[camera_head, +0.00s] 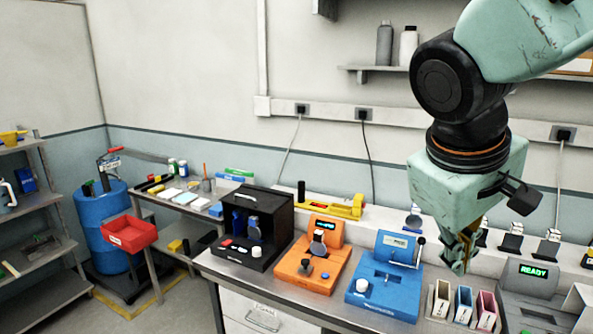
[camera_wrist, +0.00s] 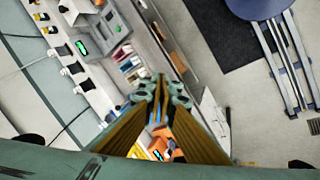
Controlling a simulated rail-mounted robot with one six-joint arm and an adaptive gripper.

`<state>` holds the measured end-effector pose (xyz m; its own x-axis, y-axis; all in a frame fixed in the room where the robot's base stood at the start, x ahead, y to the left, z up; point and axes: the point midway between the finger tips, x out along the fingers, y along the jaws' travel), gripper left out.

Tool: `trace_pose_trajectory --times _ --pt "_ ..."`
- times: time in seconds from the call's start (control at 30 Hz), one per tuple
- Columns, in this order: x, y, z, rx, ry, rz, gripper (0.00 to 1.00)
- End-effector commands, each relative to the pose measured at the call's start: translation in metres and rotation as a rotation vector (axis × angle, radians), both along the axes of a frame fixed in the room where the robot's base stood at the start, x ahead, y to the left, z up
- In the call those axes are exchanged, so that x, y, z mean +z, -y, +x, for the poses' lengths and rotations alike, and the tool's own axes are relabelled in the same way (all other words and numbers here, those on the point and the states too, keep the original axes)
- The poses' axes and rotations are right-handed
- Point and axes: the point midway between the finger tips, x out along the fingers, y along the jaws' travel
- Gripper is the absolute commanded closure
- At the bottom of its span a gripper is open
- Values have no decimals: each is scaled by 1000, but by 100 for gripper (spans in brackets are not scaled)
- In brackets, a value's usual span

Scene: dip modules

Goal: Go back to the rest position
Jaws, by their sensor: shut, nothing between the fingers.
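My gripper (camera_head: 459,255) hangs from the green arm at the right of the head view, fingers pointing down. It is above the bench, between the blue machine (camera_head: 385,282) and the grey device with the READY display (camera_head: 533,278). In the wrist view its two brass-coloured fingers (camera_wrist: 158,98) come together at the tips. Nothing is held between them.
Below and beside the gripper stand narrow coloured boxes (camera_head: 463,305). An orange machine (camera_head: 310,262) and a black open case (camera_head: 257,225) stand further left on the bench. A shelf with bottles (camera_head: 384,45) is on the wall behind. The floor at the left is partly clear.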

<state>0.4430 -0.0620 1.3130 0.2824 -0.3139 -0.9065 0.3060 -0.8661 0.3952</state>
Motion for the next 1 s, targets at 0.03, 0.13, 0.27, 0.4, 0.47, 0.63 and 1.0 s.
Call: trace_pose_trajectory --times 0.03,0.13,0.27,0.4,0.47,0.63,1.0 --pt "0 0 -10 -16 6 17 100" --pt "0 -3 -28 -49 13 54 100" --pt "-1 -7 -50 -87 24 104 100" --pt "-2 -14 -73 -128 37 158 100" --pt "-3 -17 -83 -144 43 180 100" --pt "-6 -27 -109 -190 59 248 100" --pt "-12 -52 -158 -274 96 385 100"
